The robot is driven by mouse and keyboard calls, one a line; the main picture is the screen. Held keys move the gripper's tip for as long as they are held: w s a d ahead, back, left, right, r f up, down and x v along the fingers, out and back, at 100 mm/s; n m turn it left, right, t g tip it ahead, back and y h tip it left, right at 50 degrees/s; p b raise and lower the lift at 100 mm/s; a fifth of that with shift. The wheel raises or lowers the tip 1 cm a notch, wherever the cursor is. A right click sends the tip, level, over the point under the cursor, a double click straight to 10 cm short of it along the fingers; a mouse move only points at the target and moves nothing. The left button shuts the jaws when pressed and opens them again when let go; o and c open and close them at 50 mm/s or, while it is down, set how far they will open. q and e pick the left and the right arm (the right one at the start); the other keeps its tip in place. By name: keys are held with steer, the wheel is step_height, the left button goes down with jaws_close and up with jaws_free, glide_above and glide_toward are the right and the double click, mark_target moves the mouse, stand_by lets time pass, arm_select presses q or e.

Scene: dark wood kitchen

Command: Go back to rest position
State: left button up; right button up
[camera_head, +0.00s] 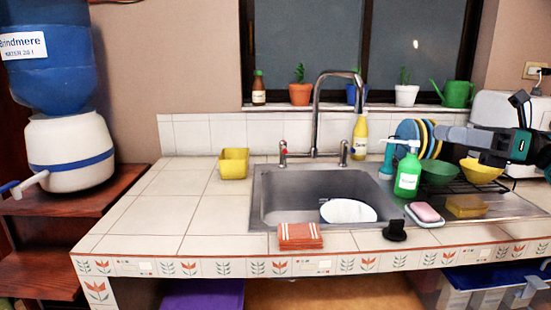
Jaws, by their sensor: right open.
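My right gripper (468,140) comes in from the right edge, over the drying rack side of the counter. Its grey fingers reach left above the green bowl (439,172) and the yellow bowl (482,170). It is open, and I see nothing held in it. Its tips overlap the colored plates (411,132) in the picture, so I cannot tell whether they touch. My left gripper is not in view.
The steel sink (290,188) holds a white oval dish (348,211). A tall faucet (317,110) rises behind. The left countertop is mostly clear.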

steer(key=w+a+f+m+t+h+p, duration=0.1)
steer(key=a+f+m+t, duration=0.45)
steer(key=f+m, duration=0.3)
steer(key=w+a+f+m+t+p, duration=0.1)
steer(key=a+f+m+t, duration=0.4)
steer(key=a+f+m, duration=0.4)
steer(key=s+f+m+t+h+p, duration=0.2)
steer(key=s+f+m+t+h, duration=0.3)
steer(key=f+m+h, duration=0.85)
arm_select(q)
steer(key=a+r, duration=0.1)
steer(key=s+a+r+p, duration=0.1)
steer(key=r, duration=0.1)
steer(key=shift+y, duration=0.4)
arm_select(e)
steer(key=s+a+f+m+g+h, duration=0.1)
steer(key=s+f+m+g, duration=0.3)
steer(key=s, duration=0.6)
steer(key=s+a+f+m+g+h, duration=0.1)
steer(key=s+f+m+g, duration=0.3)
steer(key=s+f+m, duration=0.3)
steer(key=s+m, duration=0.4)
steer(key=shift+s+a+f+m+g, duration=0.25)
steer(key=shift+a+f+m+g, duration=0.05)
steer(key=shift+f+g, duration=0.1)
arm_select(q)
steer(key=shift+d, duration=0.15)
